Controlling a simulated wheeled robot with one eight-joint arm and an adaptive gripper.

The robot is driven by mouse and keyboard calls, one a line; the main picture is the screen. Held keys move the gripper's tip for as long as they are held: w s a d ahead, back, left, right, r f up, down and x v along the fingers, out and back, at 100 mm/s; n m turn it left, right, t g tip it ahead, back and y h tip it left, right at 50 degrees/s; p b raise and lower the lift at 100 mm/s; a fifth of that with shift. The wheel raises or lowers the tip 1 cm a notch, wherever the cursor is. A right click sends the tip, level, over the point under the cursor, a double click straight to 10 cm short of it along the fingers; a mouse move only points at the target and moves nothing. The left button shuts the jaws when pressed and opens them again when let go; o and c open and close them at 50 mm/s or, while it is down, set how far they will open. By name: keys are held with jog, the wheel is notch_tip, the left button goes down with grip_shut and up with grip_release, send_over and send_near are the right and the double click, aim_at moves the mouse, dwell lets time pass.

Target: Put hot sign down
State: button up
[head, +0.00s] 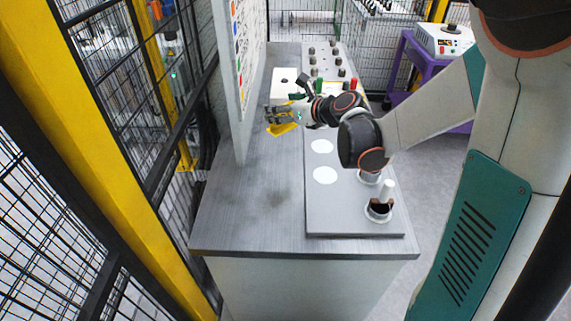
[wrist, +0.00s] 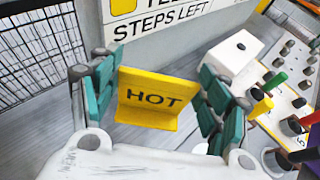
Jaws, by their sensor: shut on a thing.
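The hot sign (wrist: 148,97) is a small yellow folded plate with the word HOT in black. In the wrist view it sits between the two teal-padded fingers of my gripper (wrist: 155,100), which is shut on it. In the head view the yellow sign (head: 281,129) shows at the end of my gripper (head: 283,115), over the left side of the grey bench (head: 240,215), close to the upright board. I cannot tell whether the sign's lower edge touches the bench top.
An upright white board (head: 241,80) with coloured marks stands along the bench's left edge. A white box (wrist: 235,52) is behind the sign. Coloured pegs (wrist: 262,107) are to the right. A grey panel (head: 345,215) with white discs lies front right. The front left bench top is clear.

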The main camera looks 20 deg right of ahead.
jog(key=shift+n+y, duration=0.3)
jog(key=shift+n, duration=0.1)
jog(key=r, duration=0.1)
jog(key=w+r, duration=0.1)
jog(key=r, duration=0.2)
jog(key=shift+w+d+b, duration=0.2)
jog(key=shift+w+b, duration=0.05)
jog(key=shift+b, duration=0.1)
notch_tip(320, 180, down, 20)
jog(key=b, duration=0.8)
jog(key=shift+a+r, duration=0.1)
jog(key=shift+r, duration=0.1)
jog(key=shift+f, duration=0.15)
jog(key=o, duration=1.1)
jog(key=shift+c, duration=0.2)
